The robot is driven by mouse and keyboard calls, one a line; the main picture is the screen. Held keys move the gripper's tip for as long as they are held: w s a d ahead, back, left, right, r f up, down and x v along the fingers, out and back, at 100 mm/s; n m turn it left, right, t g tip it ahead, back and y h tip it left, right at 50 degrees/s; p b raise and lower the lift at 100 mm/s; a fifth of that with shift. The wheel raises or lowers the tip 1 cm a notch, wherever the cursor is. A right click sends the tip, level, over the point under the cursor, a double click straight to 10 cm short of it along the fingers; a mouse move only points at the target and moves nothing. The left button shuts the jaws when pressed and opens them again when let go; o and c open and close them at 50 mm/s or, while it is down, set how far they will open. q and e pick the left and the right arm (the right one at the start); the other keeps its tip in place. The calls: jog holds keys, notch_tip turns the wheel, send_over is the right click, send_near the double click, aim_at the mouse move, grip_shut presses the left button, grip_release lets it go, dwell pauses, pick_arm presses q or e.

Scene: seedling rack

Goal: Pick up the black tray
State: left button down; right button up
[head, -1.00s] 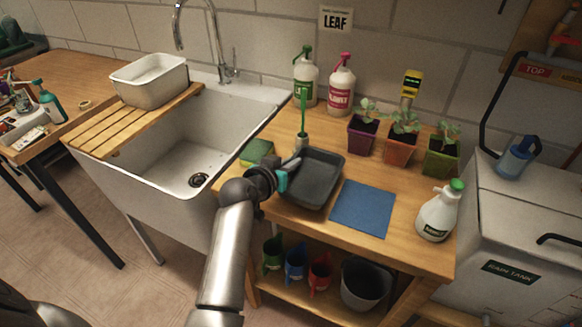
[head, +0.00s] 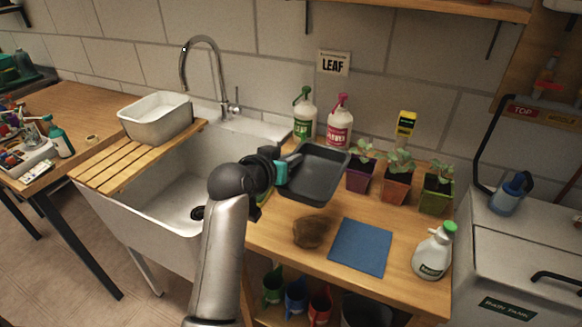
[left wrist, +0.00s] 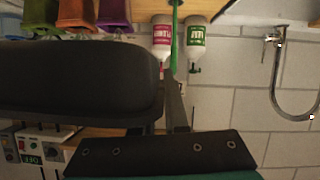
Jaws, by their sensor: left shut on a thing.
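The black tray (head: 313,177) is held above the wooden table, roughly level, in the head view. My left gripper (head: 284,171) is shut on its left rim, with a teal part showing at the grip. In the left wrist view the tray's dark side (left wrist: 75,85) fills the left, beside a dark gripper finger (left wrist: 160,154) with bolts. My right gripper is not in view.
A spray bottle (head: 434,252) stands front right. The sink (head: 165,185) is left.

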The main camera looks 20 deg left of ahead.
aim_at(306, 181)
pick_arm(q)
jog(key=shift+r+p, duration=0.3)
jog(key=shift+r, duration=1.1)
jog(key=shift+r, duration=0.15)
jog(key=shift+d+r, duration=0.2)
jog(key=shift+d, duration=0.1)
jog(key=s+d+r+n+y+b, duration=0.1)
jog(key=s+d+r+b, duration=0.2)
jog(key=s+d+r, duration=0.3)
notch_tip(306, 181, up, 3)
jog(key=shift+s+r, duration=0.15)
jog(key=shift+s, duration=0.5)
